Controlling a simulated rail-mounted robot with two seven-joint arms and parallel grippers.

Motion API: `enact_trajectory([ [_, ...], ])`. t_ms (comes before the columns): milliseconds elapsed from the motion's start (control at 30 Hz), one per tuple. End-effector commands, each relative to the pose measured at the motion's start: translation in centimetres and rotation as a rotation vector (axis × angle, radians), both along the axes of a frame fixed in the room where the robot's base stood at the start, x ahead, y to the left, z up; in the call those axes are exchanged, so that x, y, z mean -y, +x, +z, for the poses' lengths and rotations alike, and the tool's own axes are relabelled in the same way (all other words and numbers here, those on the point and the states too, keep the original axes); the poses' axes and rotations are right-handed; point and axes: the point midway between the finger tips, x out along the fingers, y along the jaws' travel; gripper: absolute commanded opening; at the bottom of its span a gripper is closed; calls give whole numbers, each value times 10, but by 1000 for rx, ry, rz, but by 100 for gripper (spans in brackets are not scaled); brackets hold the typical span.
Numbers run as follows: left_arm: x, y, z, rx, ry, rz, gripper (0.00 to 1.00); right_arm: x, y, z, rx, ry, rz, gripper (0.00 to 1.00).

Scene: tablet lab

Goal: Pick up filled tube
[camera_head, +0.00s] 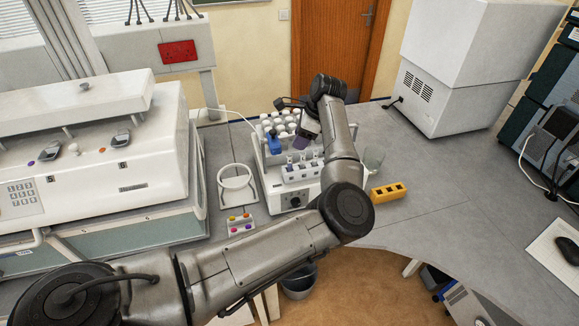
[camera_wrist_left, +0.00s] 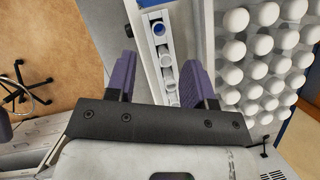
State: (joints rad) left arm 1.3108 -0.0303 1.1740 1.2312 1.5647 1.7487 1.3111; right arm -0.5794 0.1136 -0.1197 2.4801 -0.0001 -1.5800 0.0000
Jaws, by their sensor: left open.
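My left gripper (camera_head: 302,142) reaches in over the bench device, pointing down, with purple fingers. In the left wrist view the open gripper (camera_wrist_left: 164,82) has its fingers on either side of a narrow white tube rack (camera_wrist_left: 178,62). A row of tube openings runs between the fingers, and nothing is visibly gripped. One tube (camera_wrist_left: 159,29) near the top of that row looks blue inside. In the head view the white rack (camera_head: 301,177) stands at the device's front with several clear tubes. Which tube is filled is unclear there. My right gripper is out of view.
White-capped bottles (camera_head: 268,124) stand in rows behind the rack, close to the left gripper. A glass beaker (camera_head: 373,159) and a yellow block (camera_head: 389,192) stand to the right. A white ring stand (camera_head: 236,182) is to the left. The bench at right is mostly clear.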

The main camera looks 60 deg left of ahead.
Motion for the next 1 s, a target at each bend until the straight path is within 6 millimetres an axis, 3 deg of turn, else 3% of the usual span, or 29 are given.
enact_trajectory([
  [133, -4, -6, -16, -1, 0, 0, 48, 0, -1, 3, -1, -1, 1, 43],
  [433, -7, -11, -31, -3, -1, 0, 48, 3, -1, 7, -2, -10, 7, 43],
  [700, -13, -20, -63, -2, 1, -1, 48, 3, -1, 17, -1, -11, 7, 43],
  [1000, -15, -23, -74, -1, 1, -2, 48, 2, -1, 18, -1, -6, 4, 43],
])
